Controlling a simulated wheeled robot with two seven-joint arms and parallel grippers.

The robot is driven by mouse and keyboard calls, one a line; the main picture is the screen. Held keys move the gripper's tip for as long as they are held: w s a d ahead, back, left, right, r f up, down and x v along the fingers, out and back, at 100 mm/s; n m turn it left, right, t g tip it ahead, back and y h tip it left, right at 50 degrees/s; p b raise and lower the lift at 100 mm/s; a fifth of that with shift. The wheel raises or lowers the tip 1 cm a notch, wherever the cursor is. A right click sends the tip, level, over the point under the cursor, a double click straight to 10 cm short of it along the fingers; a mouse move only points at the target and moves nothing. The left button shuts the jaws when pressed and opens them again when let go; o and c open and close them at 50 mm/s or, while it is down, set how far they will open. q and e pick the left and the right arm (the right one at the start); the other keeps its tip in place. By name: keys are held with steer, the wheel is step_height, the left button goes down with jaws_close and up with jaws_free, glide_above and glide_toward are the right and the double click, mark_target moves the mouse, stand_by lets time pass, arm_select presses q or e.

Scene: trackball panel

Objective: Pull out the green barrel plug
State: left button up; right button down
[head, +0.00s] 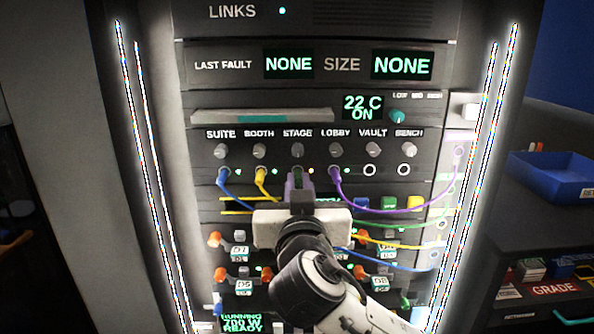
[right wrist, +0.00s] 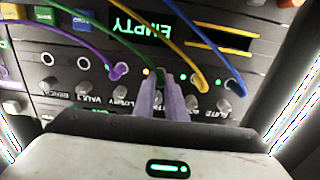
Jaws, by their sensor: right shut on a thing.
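The green plug (right wrist: 160,76) is at the STAGE jack in the right wrist view, at the end of a green cable (right wrist: 122,48). My right gripper (right wrist: 163,88) is shut on it, with one finger on each side. In the head view my right gripper (head: 299,182) points at the panel under the STAGE label and mostly hides the plug. I cannot tell how deep the plug sits in its jack. My left gripper is not in view.
A blue plug (head: 222,173) is at SUITE, a yellow plug (head: 260,173) at BOOTH and a purple plug (head: 335,174) at LOBBY, close on both sides. The VAULT socket (head: 370,170) and BENCH socket (head: 404,170) are empty. Several cables hang below to the right.

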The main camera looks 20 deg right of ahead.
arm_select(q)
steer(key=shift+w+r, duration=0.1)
arm_select(e)
steer(key=v, duration=0.6)
steer(key=shift+s, duration=0.25)
stand_by(0.5)
stand_by(0.3)
